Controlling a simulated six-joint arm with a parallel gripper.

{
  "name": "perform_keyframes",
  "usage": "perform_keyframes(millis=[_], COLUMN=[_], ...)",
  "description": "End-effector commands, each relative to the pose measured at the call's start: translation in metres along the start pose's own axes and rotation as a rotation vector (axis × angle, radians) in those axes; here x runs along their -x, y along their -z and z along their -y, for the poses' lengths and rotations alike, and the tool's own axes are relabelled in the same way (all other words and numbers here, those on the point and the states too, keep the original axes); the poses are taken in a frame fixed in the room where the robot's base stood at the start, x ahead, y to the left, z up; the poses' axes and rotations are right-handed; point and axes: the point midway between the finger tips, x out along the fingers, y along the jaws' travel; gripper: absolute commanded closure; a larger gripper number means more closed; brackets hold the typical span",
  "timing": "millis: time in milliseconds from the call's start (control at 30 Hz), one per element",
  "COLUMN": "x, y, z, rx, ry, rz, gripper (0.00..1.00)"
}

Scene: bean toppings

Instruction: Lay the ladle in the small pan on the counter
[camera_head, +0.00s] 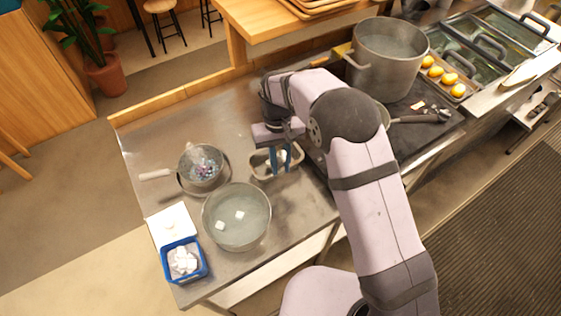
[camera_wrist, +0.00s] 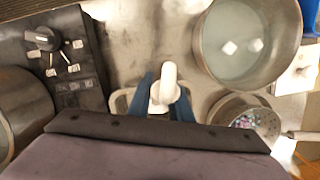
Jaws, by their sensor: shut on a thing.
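My gripper (camera_head: 281,158) points down at a small rectangular steel pan (camera_head: 255,173) on the counter. Its blue fingers are shut on a pale, round-ended thing that looks like the ladle (camera_wrist: 166,82), seen nearly end-on in the wrist view. The fingers and wrist hide most of it. I cannot tell whether it touches the pan. The pan's rim (camera_wrist: 117,105) also shows behind the fingers in the wrist view.
A round pan with a pale handle (camera_head: 155,175) holds a strainer of beans (camera_head: 203,162). A large bowl (camera_head: 236,216) holds liquid and white cubes. A blue container (camera_head: 203,264) stands at the front. A big pot (camera_head: 388,70) and dark-handled ware (camera_head: 420,118) are right.

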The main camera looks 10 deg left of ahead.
Motion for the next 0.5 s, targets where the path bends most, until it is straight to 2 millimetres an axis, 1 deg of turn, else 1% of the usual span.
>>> perform_keyframes(millis=[267, 300, 367, 400, 500], x=[-0.0005, -0.0005, -0.0004, -0.0004, -0.0004], y=[0.0002, 0.0002, 0.0002, 0.0002, 0.0002], z=[0.0, 0.0, 0.0, 0.0, 0.0], rx=[0.0, 0.0, 0.0, 0.0, 0.0], ry=[0.0, 0.0, 0.0, 0.0, 0.0], rz=[0.0, 0.0, 0.0, 0.0, 0.0], gripper=[1.0, 0.77, 0.62, 0.6, 0.6])
